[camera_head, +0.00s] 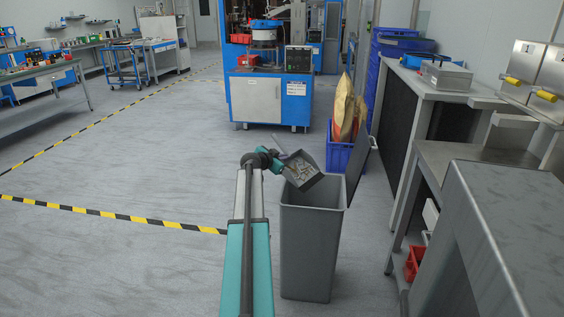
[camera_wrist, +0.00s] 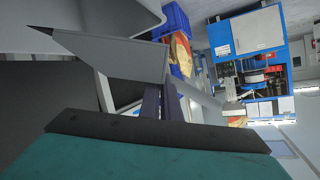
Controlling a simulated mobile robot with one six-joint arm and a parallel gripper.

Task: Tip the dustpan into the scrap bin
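The grey dustpan (camera_head: 303,170) is in the head view, tilted, above the open mouth of the tall grey scrap bin (camera_head: 312,245). The handle is mostly hidden, as is the bin's inside.
A blue crate (camera_head: 338,158) with orange-yellow sacks (camera_head: 343,108) stands behind the bin. Grey work tables (camera_head: 432,157) line the right side. A blue machine cabinet (camera_head: 262,98) stands farther back. The floor to the left is clear, with striped tape (camera_head: 110,214).

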